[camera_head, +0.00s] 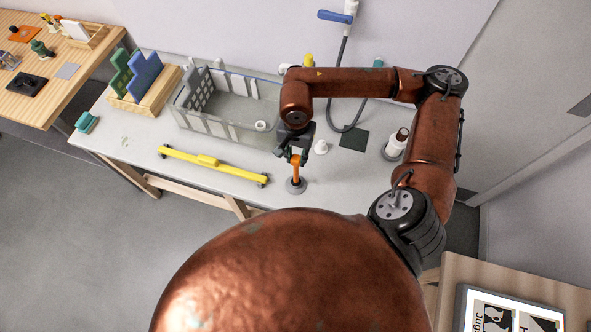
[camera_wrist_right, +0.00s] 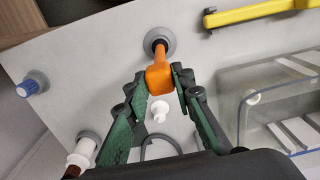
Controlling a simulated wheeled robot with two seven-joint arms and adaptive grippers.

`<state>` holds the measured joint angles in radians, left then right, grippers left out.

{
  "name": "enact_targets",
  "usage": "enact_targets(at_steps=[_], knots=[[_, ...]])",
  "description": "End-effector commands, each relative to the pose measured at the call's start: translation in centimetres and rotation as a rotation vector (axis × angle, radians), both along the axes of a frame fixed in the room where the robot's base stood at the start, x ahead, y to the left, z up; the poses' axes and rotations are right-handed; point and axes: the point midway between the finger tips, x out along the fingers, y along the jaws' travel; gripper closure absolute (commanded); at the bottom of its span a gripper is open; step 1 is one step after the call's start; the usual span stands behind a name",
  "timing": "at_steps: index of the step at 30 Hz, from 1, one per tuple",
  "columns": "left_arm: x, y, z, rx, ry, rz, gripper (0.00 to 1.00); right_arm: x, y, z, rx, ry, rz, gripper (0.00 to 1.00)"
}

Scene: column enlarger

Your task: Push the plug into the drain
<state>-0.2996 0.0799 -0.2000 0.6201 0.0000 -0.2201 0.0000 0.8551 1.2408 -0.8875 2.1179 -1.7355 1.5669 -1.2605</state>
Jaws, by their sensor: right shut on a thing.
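The orange plug (camera_head: 296,170) stands roughly upright over the round grey drain (camera_head: 297,187) near the front edge of the table. In the right wrist view the plug (camera_wrist_right: 160,76) is between the green-padded fingers of my right gripper (camera_wrist_right: 160,82), which is shut on its upper part. The plug's far end reaches the dark middle of the grey drain ring (camera_wrist_right: 168,38). I cannot tell how deep it sits. In the head view my right gripper (camera_head: 293,153) hides the plug's top. My left gripper is not in view.
A clear bin (camera_head: 230,133) stands behind and left of the plug, with a yellow bar (camera_head: 210,162) in front of it. A small white stopper (camera_head: 321,147), a dark green mat (camera_head: 354,140) and a white bottle (camera_head: 396,146) are to the right. A hose hangs behind.

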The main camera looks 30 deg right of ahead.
Motion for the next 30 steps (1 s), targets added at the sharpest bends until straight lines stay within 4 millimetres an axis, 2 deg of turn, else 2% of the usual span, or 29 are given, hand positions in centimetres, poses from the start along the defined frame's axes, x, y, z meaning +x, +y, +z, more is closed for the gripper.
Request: enact_targets(at_steps=[30], knots=[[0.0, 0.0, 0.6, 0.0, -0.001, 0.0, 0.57, 0.0, 0.0, 1.4, -0.001, -0.001, 0.0, 1.0]])
